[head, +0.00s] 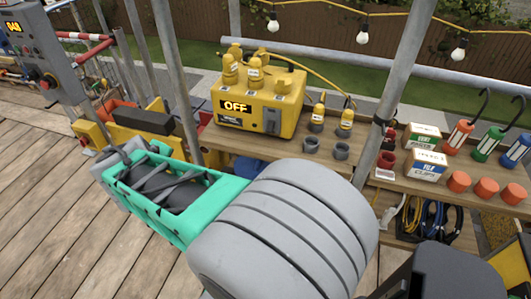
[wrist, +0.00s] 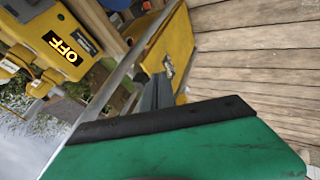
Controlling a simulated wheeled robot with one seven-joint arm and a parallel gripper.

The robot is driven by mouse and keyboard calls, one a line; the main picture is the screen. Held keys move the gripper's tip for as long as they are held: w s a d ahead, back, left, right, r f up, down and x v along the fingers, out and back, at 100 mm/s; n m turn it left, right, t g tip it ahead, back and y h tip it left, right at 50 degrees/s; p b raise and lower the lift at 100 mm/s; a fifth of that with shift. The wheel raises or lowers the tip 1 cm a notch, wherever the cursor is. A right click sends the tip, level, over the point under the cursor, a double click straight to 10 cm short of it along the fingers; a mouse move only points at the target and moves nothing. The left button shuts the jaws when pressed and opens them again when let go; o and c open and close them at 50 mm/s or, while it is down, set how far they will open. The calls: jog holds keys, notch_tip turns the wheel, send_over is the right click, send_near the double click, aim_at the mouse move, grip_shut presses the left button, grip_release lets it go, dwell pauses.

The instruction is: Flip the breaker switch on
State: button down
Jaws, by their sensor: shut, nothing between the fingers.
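A yellow power box (head: 285,100) stands on the wooden bench, its display (head: 236,106) reading OFF. A grey breaker switch (head: 271,121) is on its front, right of the display. In the wrist view the same box (wrist: 60,45) is at the upper left, turned sideways. My teal gripper (head: 118,160) is to the left of the box and apart from it, in front of the bench. Its grey fingers (wrist: 156,92) are shut and empty. Their contact with the yellow stand behind them cannot be told.
A grey pole (head: 176,75) rises between my gripper and the box. The yellow stand (head: 90,135) is at the left. Plugs (head: 344,122), cartons (head: 425,165) and orange caps (head: 459,181) occupy the bench (head: 365,172) at right. The plank deck (head: 45,220) is clear at lower left.

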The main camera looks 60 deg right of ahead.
jog(key=s+d+f+n+g+h+b, duration=0.15)
jog(key=d+f+h+b, duration=0.25)
jog(key=d+f, duration=0.6)
jog(key=n+h+b, duration=1)
jog(key=n+b, duration=0.3)
jog(key=n, duration=0.5)
send_near(270, 127)
notch_tip(270, 127, down, 4)
jog(key=a, duration=0.3)
jog(key=shift+w+d+m+g, duration=0.15)
jog(key=shift+w+m+g, duration=0.1)
jog(key=shift+w+g, duration=0.1)
jog(key=p+x, duration=0.3)
jog(key=x, duration=0.7)
